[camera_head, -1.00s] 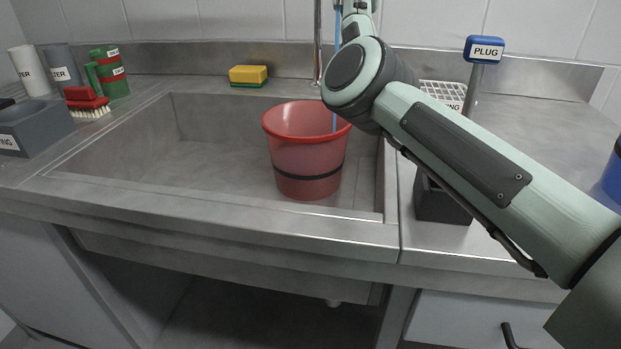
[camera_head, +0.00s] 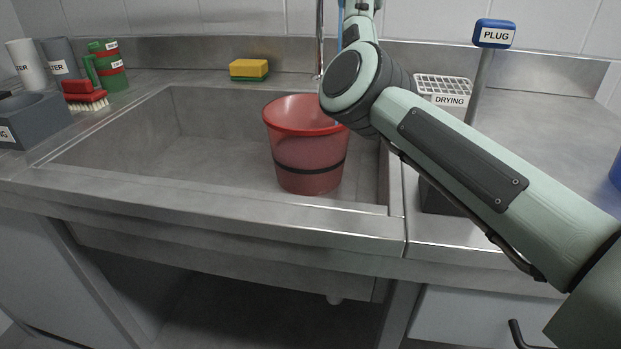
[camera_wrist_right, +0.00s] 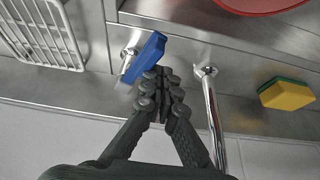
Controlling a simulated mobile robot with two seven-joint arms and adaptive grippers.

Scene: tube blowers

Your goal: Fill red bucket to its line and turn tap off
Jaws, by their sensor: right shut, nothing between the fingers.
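The red bucket (camera_head: 309,146) stands upright in the sink, with a dark line (camera_head: 310,167) around its lower half. I cannot make out the water level inside. The spout also shows there (camera_wrist_right: 213,115). The bucket's rim (camera_wrist_right: 262,5) is at the top edge. My left gripper is not in view.
A yellow-green sponge (camera_head: 249,69) lies on the back ledge. A drying rack (camera_head: 442,87) and a blue-topped PLUG post (camera_head: 494,34) stand right of the sink. Green-red and grey containers (camera_head: 107,65) and a red brush (camera_head: 84,95) are at left. The sink's left part is clear.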

